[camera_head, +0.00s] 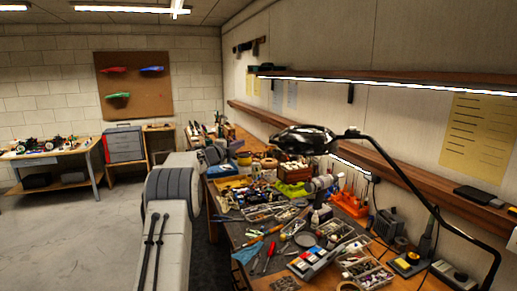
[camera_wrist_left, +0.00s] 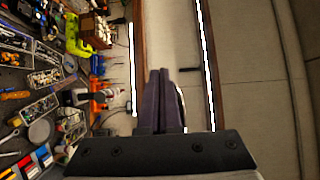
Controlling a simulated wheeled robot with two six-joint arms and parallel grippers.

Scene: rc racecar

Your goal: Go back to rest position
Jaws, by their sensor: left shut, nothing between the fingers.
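My left gripper (camera_wrist_left: 160,72) shows in the left wrist view, its two dark fingers pressed together with nothing between them. It is clear of the bench items, which lie to the left of the fingers in that view, and the pale wall is behind it. In the head view my pale left arm (camera_head: 167,240) reaches forward along the left side of the workbench (camera_head: 232,232); its fingers cannot be made out clearly there. My right gripper is in neither view.
The workbench is crowded with tools, parts trays (camera_head: 360,273) and an orange rack (camera_head: 350,203). A black lamp (camera_head: 305,139) arches over it from the right. A wooden shelf (camera_head: 385,153) runs along the wall. The floor (camera_head: 70,240) at left is open.

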